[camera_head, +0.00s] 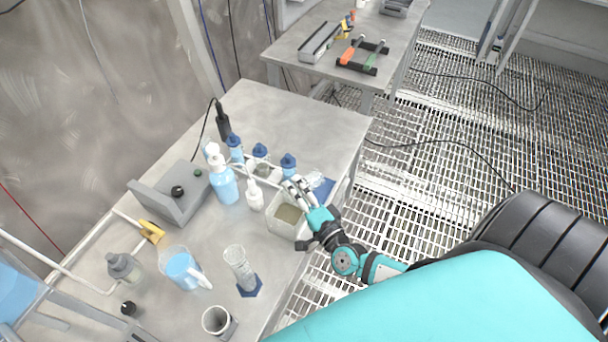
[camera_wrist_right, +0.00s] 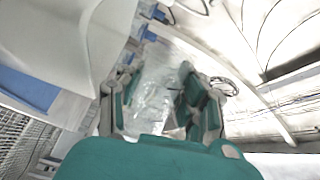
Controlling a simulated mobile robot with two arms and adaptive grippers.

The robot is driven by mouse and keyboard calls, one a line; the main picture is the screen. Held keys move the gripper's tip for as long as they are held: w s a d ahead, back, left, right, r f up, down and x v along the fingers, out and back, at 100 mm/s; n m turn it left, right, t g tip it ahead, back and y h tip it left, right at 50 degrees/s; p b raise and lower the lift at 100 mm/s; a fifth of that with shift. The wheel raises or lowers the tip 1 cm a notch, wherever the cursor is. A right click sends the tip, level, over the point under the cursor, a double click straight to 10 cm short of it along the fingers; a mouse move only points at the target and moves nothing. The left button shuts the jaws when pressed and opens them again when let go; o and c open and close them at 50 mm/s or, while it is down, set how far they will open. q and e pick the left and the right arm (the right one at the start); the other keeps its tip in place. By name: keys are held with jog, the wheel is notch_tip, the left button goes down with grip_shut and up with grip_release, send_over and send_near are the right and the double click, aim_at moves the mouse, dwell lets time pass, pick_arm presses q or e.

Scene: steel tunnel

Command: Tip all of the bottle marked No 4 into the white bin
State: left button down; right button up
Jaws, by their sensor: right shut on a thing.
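The white bin (camera_head: 272,222) stands near the right edge of the bench, with a brownish layer inside. My right gripper (camera_head: 294,186) is over the bin's far side, beside the blue-capped bottles. In the right wrist view its fingers are shut on a clear, see-through bottle (camera_wrist_right: 157,88). No number can be read on this bottle, so I cannot tell whether it is No 4. In the head view the held bottle is hard to make out at the fingers. Its tilt and contents are unclear. My left gripper is not in view.
Blue-capped bottles (camera_head: 235,149), a blue wash bottle (camera_head: 225,188) and a small white bottle (camera_head: 255,197) stand left of the bin. The bench's far end is mostly clear.

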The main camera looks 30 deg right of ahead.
dwell(0.5)
jog(key=shift+d+f+m+b, duration=0.15)
jog(key=shift+d+m+b, duration=0.05)
jog(key=shift+m+b, duration=0.35)
jog(key=shift+d+m, duration=0.2)
jog(key=shift+m, duration=0.65)
jog(key=r+m, duration=0.1)
jog(key=m, duration=0.2)
jog(key=r+m, duration=0.1)
jog(key=m, duration=0.1)
jog(key=shift+d+r+b, duration=0.3)
jog(key=shift+d+b, duration=0.05)
jog(key=shift+b, duration=0.05)
